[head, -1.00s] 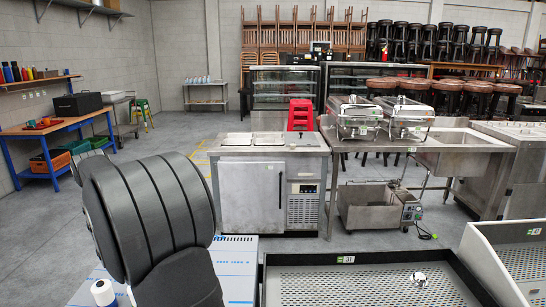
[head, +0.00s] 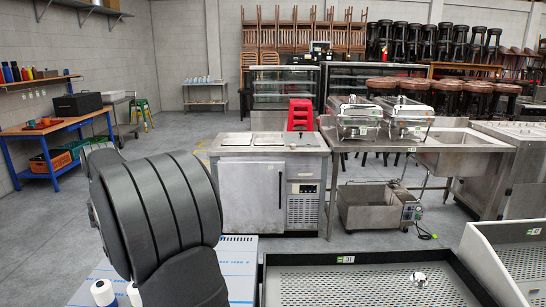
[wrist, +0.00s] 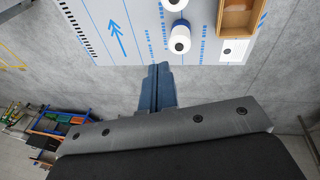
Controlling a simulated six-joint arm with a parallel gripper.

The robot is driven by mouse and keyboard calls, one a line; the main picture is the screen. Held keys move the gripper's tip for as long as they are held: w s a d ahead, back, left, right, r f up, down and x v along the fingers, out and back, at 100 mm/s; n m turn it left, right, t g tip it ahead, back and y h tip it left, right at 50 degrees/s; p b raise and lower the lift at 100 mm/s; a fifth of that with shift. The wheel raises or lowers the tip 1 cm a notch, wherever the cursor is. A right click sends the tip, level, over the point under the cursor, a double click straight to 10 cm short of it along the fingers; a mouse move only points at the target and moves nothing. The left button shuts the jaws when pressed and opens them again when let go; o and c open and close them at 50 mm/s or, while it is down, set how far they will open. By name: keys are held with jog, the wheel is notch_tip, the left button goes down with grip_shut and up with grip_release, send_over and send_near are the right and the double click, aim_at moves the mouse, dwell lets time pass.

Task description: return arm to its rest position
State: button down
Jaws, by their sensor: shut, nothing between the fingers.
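My gripper (wrist: 159,70) shows in the wrist view as two blue-grey fingers pressed together, shut and empty. Its tips point at the near edge of a worktop (wrist: 110,30) covered in white film with blue print. My dark arm fills the left of the head view, folded and raised, and hides part of the worktop (head: 240,257). In the head view the gripper itself is hidden.
Two white spools (wrist: 180,40) (wrist: 175,4) stand on the worktop beside a wooden tray (wrist: 236,18). A dark-rimmed perforated tray (head: 350,285) is on the right. A steel counter (head: 253,192) stands beyond, with open grey floor to the left.

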jog(key=shift+w+a+f+n+t+h, duration=0.1)
jog(key=shift+a+f+n+t+h, duration=0.25)
jog(key=shift+a+f+n+t, duration=0.3)
jog(key=shift+s+a+f+n+t+h, duration=0.1)
jog(key=shift+a+f+n+t+h, duration=0.2)
jog(key=shift+a+f+n+t, duration=0.4)
jog(key=shift+w+a+f+n+t+h, duration=0.1)
jog(key=shift+a+f+n+t+h, duration=0.25)
jog(key=shift+f+n+t, duration=0.35)
jog(key=shift+f+m, duration=0.15)
jog(key=shift+m, duration=0.1)
